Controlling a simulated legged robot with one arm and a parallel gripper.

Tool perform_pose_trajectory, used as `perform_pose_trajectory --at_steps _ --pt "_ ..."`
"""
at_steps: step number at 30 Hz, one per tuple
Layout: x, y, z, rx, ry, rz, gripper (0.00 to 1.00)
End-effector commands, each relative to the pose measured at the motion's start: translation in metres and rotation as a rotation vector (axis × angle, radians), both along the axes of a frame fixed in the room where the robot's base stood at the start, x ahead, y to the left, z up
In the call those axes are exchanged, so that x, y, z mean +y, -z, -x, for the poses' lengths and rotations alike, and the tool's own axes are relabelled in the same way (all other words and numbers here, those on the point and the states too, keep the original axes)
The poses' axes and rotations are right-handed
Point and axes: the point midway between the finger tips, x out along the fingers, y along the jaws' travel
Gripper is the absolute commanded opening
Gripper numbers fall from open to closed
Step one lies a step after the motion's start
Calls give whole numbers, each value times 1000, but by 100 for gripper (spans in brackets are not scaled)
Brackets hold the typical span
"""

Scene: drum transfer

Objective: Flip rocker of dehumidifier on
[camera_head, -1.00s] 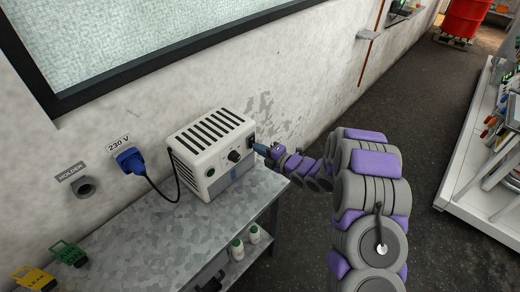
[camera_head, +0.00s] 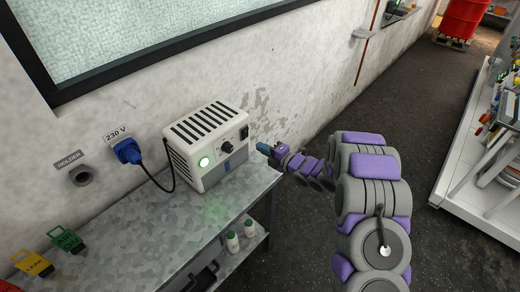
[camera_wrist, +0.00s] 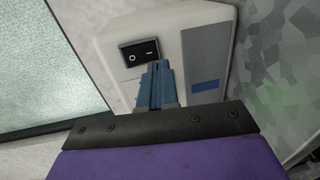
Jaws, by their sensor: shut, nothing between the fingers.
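The white dehumidifier (camera_head: 212,140) stands on the grey metal table against the wall, with a slotted top. A round lamp (camera_head: 204,162) on its front glows green-white, beside a black knob (camera_head: 226,146). The black rocker (camera_head: 244,132) is at the front panel's right end; in the wrist view the rocker (camera_wrist: 139,52) shows its O and I marks. My gripper (camera_head: 262,148) is shut and empty, just in front of the panel and slightly below the rocker. Its blue fingers (camera_wrist: 157,84) show below and right of the rocker in the wrist view, apart from it.
A blue plug (camera_head: 128,151) with a black cable sits in the 230 V wall socket. Green and yellow tags (camera_head: 66,240) lie at the table's left. Two white bottles (camera_head: 240,236) stand on the lower shelf. The floor right of the table is open.

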Motion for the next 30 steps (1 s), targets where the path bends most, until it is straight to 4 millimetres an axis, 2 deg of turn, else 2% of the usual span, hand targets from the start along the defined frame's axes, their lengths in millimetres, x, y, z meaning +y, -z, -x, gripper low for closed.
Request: perform_pose_trajectory --at_steps 1,8,15,19,23,30 --pt "-6 0 3 3 5 2 0" --pt "-20 6 22 3 4 14 0" --pt "-57 10 45 5 8 5 0" --pt "-72 12 53 4 5 0 0" --pt "-76 12 57 1 4 -1 0" --pt "-67 14 58 1 3 10 0"
